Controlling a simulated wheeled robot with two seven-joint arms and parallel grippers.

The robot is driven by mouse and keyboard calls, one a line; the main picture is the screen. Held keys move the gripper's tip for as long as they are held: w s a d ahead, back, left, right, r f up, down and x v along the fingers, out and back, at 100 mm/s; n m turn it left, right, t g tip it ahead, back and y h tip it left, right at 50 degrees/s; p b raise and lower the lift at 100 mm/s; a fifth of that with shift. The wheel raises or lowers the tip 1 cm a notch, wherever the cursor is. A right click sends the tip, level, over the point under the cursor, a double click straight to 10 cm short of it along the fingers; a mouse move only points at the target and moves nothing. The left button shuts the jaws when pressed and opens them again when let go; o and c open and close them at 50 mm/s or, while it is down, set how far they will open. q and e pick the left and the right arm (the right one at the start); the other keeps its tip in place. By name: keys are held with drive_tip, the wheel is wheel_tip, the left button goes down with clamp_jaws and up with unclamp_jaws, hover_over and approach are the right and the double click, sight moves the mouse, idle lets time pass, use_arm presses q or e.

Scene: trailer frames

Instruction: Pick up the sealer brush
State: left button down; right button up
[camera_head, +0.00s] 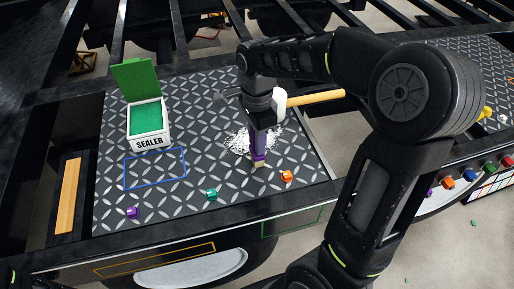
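A purple brush-like tool (258,146) with a pale tip stands upright over the diamond-plate deck, its tip at or just above the surface. My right gripper (262,120) points down from above and is shut on its upper part, which the fingers hide. The label on the tool, if any, is not visible. An open white box marked SEALER (149,141) with a green filling and raised green lid stands to the left on the deck. My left gripper is not in view.
White debris (238,141) lies beside the tool. A mallet (315,98) with a wooden handle lies behind my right wrist. Purple (132,212), teal (211,194) and orange (286,176) small pieces sit near the front edge.

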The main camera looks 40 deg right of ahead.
clamp_jaws()
drive_tip(key=shift+r, duration=0.1)
wheel_tip(320, 180, up, 10)
drive_tip(key=shift+f+b, duration=0.1)
drive_tip(key=shift+b, duration=0.2)
idle(0.4)
idle(0.4)
